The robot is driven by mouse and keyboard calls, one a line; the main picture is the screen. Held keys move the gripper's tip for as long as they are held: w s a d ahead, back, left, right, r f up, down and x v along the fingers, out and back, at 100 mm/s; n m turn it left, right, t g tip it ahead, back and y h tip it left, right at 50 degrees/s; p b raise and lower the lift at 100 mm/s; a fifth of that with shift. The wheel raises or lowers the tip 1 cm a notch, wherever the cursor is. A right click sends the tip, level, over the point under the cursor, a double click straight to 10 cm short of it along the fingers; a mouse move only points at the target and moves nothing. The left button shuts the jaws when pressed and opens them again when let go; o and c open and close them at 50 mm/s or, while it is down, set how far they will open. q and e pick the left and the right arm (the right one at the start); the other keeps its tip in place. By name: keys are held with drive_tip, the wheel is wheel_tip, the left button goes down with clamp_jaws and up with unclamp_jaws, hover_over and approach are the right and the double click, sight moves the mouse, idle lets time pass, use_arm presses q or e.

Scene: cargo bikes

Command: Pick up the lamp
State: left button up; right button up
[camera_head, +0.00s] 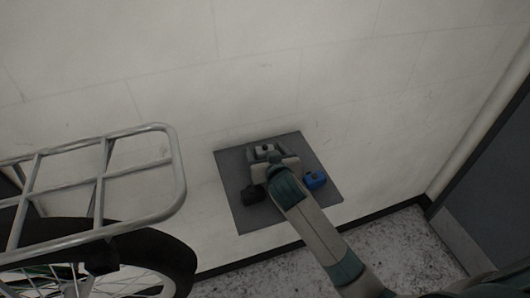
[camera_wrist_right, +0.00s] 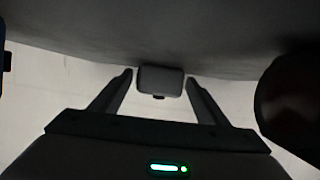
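A small grey box-like object (camera_wrist_right: 160,80), probably the lamp, sits on a dark grey panel on the wall. In the right wrist view it lies between the fingertips of my right gripper (camera_wrist_right: 159,78), with a narrow gap visible on either side. In the head view my right gripper (camera_head: 267,152) is at the upper middle of the panel (camera_head: 288,143), and its fingers partly cover the object. The right gripper is open. My left gripper is not in view.
On the panel, a black rounded object (camera_head: 252,196) is left of my right gripper and a blue object (camera_head: 315,180) is right of it. A bicycle with a metal rack (camera_head: 172,180) stands at the left. A dark door (camera_head: 492,180) is at the right.

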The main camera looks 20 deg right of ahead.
sight(265, 147)
drive_tip(key=c, duration=1.1)
drive_tip(key=shift+o, duration=0.2)
drive_tip(key=shift+r, duration=0.1)
drive_tip(key=shift+r+b, duration=0.3)
drive_tip(key=shift+r, duration=0.05)
wheel_tip(265, 147, up, 3)
drive_tip(key=shift+r+b, duration=0.1)
drive_tip(key=shift+b, duration=0.75)
drive_tip(key=s+d+r+b, duration=0.1)
drive_tip(key=s+d+r, duration=0.5)
drive_tip(key=s, duration=0.4)
drive_tip(key=shift+r, duration=0.5)
drive_tip(key=shift+d, duration=0.1)
